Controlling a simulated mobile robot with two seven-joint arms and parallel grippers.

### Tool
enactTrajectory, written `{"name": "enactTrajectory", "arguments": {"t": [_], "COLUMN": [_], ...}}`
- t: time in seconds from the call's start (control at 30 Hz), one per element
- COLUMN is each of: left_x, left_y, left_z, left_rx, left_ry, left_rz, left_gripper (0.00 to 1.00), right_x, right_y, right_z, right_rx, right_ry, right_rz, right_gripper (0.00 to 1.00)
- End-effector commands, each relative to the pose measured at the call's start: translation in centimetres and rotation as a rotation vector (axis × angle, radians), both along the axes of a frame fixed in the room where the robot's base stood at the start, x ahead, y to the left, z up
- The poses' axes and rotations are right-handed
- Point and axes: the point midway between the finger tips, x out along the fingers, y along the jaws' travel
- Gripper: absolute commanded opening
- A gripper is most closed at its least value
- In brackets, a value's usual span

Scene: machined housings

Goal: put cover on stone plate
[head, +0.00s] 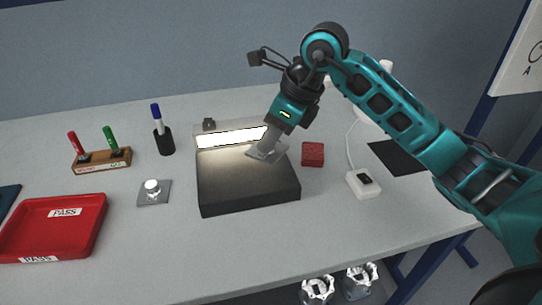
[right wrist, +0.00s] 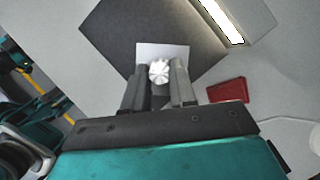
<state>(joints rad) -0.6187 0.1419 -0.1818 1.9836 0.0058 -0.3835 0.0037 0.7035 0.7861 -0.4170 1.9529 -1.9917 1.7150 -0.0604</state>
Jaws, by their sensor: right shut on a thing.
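My right gripper (head: 266,150) reaches in from the right over the dark stone plate (head: 240,190), a thick block with a lit bar along its back. It is shut on the cover (head: 262,155), a thin light grey square. In the right wrist view the cover (right wrist: 178,51) shows beyond the fingers, with its white ribbed knob (right wrist: 159,72) between the fingertips (right wrist: 160,80). The cover is over the back right part of the plate; I cannot tell whether it touches. A similar grey square with a white knob (head: 152,188) lies on the table left of the plate. My left gripper is out of view.
A red block (head: 313,154) stands close right of the stone plate, and a white device with a cable (head: 362,184) lies farther right. At left are a red PASS tray (head: 60,213), a wooden marker holder (head: 101,161) and a blue marker in a black cup (head: 164,143). The table front is clear.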

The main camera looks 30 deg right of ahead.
Motion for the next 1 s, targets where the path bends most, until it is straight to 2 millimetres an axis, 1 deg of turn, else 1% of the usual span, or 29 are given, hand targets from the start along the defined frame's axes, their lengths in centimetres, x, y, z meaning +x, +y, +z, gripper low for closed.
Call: {"name": "enactTrajectory", "arguments": {"t": [0.03, 0.17, 0.4, 0.47, 0.67, 0.8, 0.83, 1.0], "left_x": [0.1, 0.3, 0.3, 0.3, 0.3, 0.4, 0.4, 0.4], "left_y": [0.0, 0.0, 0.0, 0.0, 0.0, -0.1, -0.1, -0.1], "left_z": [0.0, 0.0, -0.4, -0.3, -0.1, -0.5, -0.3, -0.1], "left_rx": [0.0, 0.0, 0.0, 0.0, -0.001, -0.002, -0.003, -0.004], "left_ry": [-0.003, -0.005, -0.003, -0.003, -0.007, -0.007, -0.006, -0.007], "left_rz": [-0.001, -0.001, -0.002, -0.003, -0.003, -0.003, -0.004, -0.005], "left_gripper": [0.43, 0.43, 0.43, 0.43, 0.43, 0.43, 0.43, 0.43], "right_x": [0.0, 0.0, 0.0, 0.0, 0.0, 0.0, 0.0, 0.0], "right_y": [0.0, 0.0, 0.1, 0.0, 0.0, 0.0, 0.0, 0.0], "right_z": [-0.5, -1.2, -4.4, -4.7, -4.6, -5.1, -5.0, -4.9], "right_rx": [0.001, 0.0, 0.002, 0.0, -0.001, -0.001, 0.0, 0.0], "right_ry": [0.001, 0.0, 0.002, 0.0, -0.002, -0.002, -0.001, 0.0], "right_rz": [0.0, 0.001, 0.002, 0.001, 0.001, 0.001, 0.002, 0.001], "right_gripper": [0.0, 0.0, 0.0, 0.0, 0.0, 0.0, 0.28, 0.44]}}
